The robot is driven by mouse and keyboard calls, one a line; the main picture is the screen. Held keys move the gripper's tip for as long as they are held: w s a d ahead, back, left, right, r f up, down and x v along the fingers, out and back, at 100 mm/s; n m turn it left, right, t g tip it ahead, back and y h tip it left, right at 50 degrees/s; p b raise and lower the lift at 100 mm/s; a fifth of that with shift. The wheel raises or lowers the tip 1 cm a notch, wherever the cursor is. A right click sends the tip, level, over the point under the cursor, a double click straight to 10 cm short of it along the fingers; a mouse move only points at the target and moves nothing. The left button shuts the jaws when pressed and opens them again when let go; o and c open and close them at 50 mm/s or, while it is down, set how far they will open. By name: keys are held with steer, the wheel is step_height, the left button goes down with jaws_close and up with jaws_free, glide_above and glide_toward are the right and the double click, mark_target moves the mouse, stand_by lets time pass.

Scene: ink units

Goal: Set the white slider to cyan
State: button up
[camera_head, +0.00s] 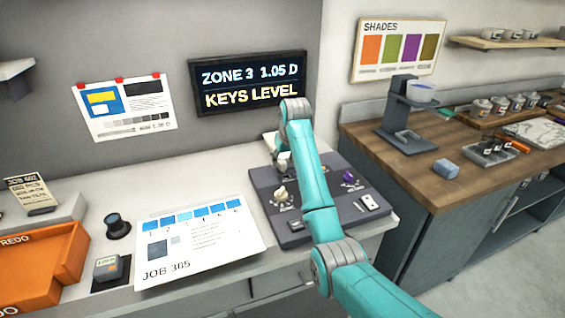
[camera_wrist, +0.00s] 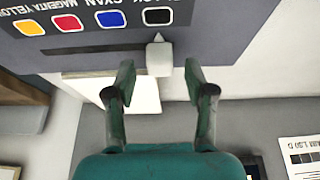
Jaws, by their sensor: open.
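In the wrist view the white slider (camera_wrist: 159,55) is a small block with a pointed tip. It sits at the black end of a dark slot (camera_wrist: 95,48), pointing at the black patch (camera_wrist: 158,16). The blue patch (camera_wrist: 110,18) under the CYAN label is one place to the left; magenta and yellow patches lie further left. My gripper (camera_wrist: 158,78) is open, its two fingers apart on either side of the slider's line, with the slider at or just beyond the tips. I cannot tell whether they touch it. In the head view my arm hides the slider on the dark panel (camera_head: 293,233).
The panel also carries a cream knob (camera_head: 281,193), a purple knob (camera_head: 349,177) and a white switch (camera_head: 369,202). A job sheet (camera_head: 205,250) lies left of the panel. A sign above reads ZONE 3, KEYS LEVEL (camera_head: 249,83). An orange tray (camera_head: 40,262) stands far left.

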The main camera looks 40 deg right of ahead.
steer(key=shift+x, duration=0.9)
jaws_close()
steer(key=shift+s+d, duration=0.2)
steer(key=shift+d, duration=0.55)
steer(key=shift+s+d, duration=0.2)
steer(key=shift+d, duration=0.55)
steer(key=shift+s+d, duration=0.2)
steer(key=shift+d, duration=0.55)
steer(key=shift+a, duration=0.1)
jaws_free()
steer(key=shift+r, duration=0.15)
